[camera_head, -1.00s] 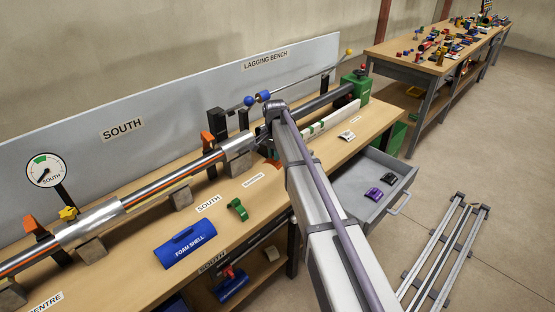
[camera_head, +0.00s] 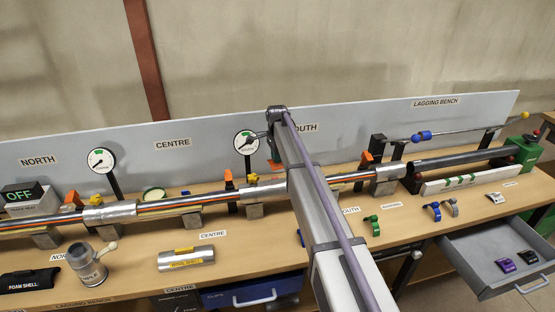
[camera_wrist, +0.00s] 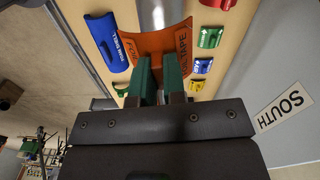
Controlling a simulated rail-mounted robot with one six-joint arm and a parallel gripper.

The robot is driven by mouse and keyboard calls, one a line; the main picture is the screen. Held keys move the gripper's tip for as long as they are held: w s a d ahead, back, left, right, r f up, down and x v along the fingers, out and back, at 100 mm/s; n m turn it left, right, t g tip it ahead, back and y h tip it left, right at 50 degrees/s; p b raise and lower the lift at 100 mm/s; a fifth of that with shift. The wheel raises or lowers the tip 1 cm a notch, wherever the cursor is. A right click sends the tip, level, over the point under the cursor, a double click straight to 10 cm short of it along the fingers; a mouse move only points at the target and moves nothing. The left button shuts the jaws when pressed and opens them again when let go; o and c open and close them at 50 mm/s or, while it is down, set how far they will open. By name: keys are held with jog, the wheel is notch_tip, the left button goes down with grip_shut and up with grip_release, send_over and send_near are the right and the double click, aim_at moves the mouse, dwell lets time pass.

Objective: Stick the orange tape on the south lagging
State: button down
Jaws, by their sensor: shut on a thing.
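My gripper (camera_wrist: 158,72) is shut on the orange tape (camera_wrist: 182,45), a curved strip with dark lettering. In the wrist view the tape is in front of the grey pipe (camera_wrist: 151,14); I cannot tell whether they touch. In the head view the tape (camera_head: 274,164) shows as a small orange piece left of my arm, in front of the backboard, and my arm hides most of the gripper. The south pipe run (camera_head: 340,179) shows right of my arm, carrying coloured lines. The blue foam shell (camera_wrist: 106,41) lies on the bench beside the pipe.
Coloured tags, including a green one (camera_wrist: 210,37), stand on the other side of the pipe. Green (camera_head: 372,224) and blue (camera_head: 432,211) clips are on the bench front. An open drawer (camera_head: 497,262) juts out at right.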

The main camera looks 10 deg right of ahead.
aim_at(274, 182)
jog(key=shift+a, duration=0.65)
jog(key=shift+a+m, duration=0.2)
jog(key=shift+m, duration=0.3)
jog(key=shift+d+m, duration=0.3)
jog(key=shift+d, duration=0.05)
jog(key=shift+a, duration=0.15)
notch_tip(274, 182, down, 9)
jog(key=b, duration=0.9)
jog(key=shift+f, duration=0.1)
jog(key=shift+f+b, duration=0.4)
jog(key=shift+b, duration=0.1)
